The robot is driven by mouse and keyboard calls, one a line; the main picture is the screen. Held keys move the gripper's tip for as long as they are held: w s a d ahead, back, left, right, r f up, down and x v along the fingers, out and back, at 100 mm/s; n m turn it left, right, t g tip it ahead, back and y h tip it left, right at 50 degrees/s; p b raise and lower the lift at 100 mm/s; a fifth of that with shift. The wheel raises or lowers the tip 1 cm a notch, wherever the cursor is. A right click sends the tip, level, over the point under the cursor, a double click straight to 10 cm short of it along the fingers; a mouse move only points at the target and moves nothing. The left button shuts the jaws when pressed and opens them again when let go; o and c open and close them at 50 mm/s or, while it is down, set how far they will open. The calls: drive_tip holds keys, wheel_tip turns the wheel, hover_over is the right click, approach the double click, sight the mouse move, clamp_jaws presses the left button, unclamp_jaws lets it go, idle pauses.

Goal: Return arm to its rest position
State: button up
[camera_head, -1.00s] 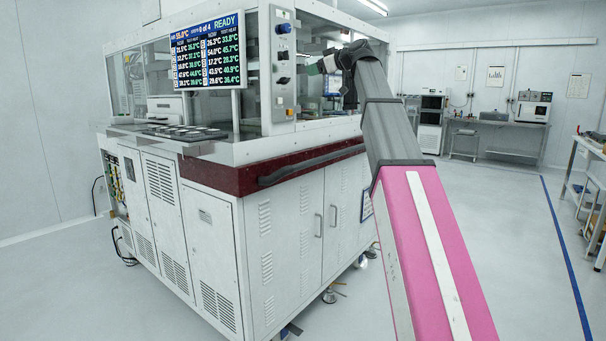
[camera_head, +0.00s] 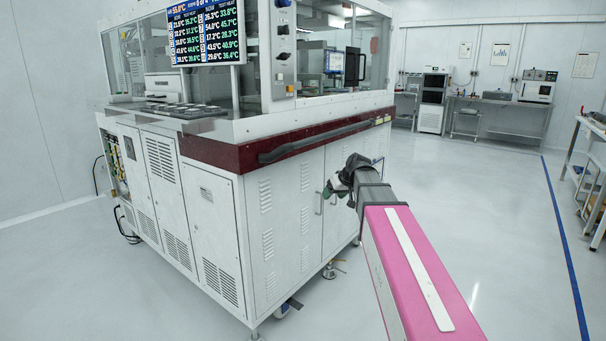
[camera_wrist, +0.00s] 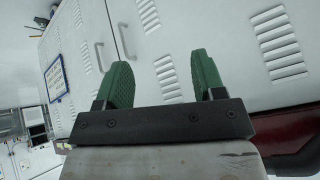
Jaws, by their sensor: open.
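My gripper (camera_wrist: 165,80) has two green fingers set apart with nothing between them, in the wrist view. In the head view my gripper (camera_head: 328,190) is small and partly hidden by my wrist. It is in front of the white cabinet doors of the test handler (camera_head: 290,205), below its dark red band. My pink and grey arm reaches forward from the bottom right, with its end lower than the handler's deck. In the wrist view the handler's white doors (camera_wrist: 215,35) with vents and handles lie beyond the fingers, tilted.
A black rail (camera_head: 315,140) runs along the handler's red edge. A screen (camera_head: 205,38) hangs at its upper corner. Open floor (camera_head: 500,220) with a blue line lies to the right. Benches with equipment (camera_head: 500,108) stand at the back, and a shelf table (camera_head: 590,160) stands at far right.

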drive_tip(key=s+d+f+m+g+h, duration=0.2)
drive_tip(key=s+d+f, duration=0.1)
drive_tip(key=s+f, duration=0.9)
drive_tip(key=s+d+f+m+g+h, duration=0.2)
drive_tip(key=s+d+f+m+g, duration=0.1)
drive_tip(key=s+f, duration=1)
wheel_tip(320, 180, down, 2)
drive_tip(key=shift+d+f+h, duration=0.25)
drive_tip(key=shift+d+h, duration=0.15)
drive_tip(key=shift+d, duration=0.15)
